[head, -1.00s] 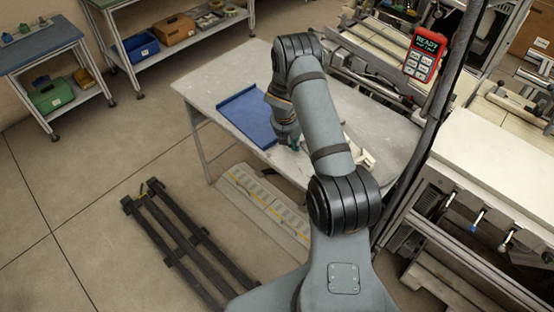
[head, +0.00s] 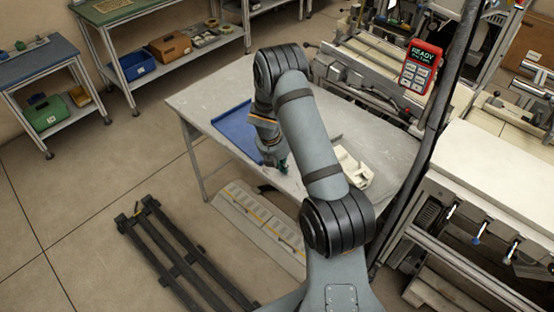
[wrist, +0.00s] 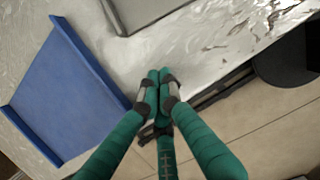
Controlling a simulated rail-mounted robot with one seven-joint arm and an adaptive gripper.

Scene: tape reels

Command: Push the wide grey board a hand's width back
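The wide grey board (wrist: 140,14) lies on the table, cut off by the top edge of the wrist view, with a raised darker rim along its near side. In the head view my arm hides most of it. My gripper (wrist: 159,82) has teal fingers with their tips together and nothing visible between them. It is over the table's near edge, apart from the board, with a strip of bare tabletop between them. In the head view my gripper (head: 278,164) is low, beside the near right corner of the blue tray.
The blue tray (head: 236,127) lies left of my gripper on the grey table (head: 200,97). An off-white part (head: 352,168) sits right of my arm. A red handset (head: 417,66) hangs at the right beside a dark post. Dark rails (head: 172,245) lie on the floor.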

